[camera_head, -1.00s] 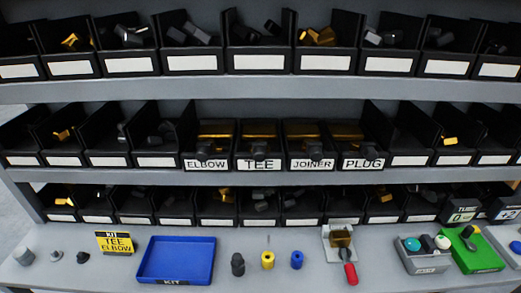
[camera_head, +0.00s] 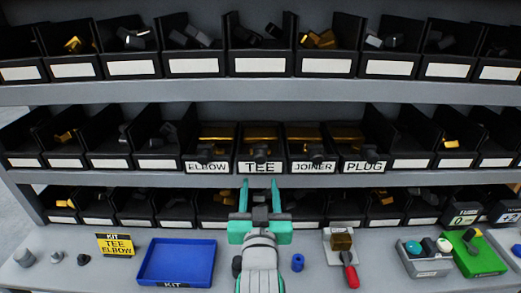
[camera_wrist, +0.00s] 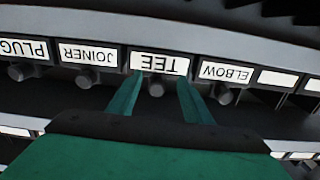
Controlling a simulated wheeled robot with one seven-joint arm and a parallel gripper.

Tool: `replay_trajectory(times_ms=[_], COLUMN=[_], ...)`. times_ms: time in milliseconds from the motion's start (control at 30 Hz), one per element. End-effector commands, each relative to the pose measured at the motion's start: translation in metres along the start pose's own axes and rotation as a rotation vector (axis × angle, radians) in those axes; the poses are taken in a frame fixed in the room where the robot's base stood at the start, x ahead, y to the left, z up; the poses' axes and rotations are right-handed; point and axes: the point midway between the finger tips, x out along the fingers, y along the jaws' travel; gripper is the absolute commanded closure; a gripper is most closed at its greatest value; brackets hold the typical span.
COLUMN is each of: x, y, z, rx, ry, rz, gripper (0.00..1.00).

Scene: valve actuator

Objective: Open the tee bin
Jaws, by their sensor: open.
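The tee bin (camera_head: 260,148) stands in the middle shelf row, between the elbow and joiner bins. It has a gold lid, a dark round knob and a white TEE label (camera_head: 260,167). The lid appears closed. My gripper (camera_head: 260,188) has teal fingers, is open and empty, and is just below the TEE label in the head view. In the wrist view the picture is upside down; the tee bin's knob (camera_wrist: 156,90) shows between the fingertips (camera_wrist: 158,85). I cannot tell whether the fingers touch it.
Lidded elbow (camera_head: 208,148), joiner (camera_head: 313,148) and plug (camera_head: 362,148) bins flank it, each with a knob. Open bins fill the rows above and below. On the bench are a blue kit tray (camera_head: 178,260), a blue fitting (camera_head: 298,262) and a red-handled tool (camera_head: 351,273).

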Motion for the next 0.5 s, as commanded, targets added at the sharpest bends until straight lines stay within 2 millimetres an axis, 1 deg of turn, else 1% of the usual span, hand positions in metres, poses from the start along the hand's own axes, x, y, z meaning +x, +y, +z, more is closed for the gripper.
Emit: replay_trajectory(times_ms=[33, 100, 200, 367, 500], x=[0.002, 0.004, 0.005, 0.011, 0.028], y=[0.000, 0.001, 0.001, 0.001, 0.001], z=[-0.015, -0.027, -0.038, -0.043, -0.043], rx=[-0.005, -0.009, -0.014, -0.016, -0.016], ry=[0.011, 0.014, 0.016, 0.015, 0.014], rz=[0.001, 0.002, 0.003, 0.004, 0.004], gripper=[0.55, 0.55, 0.55, 0.55, 0.55])
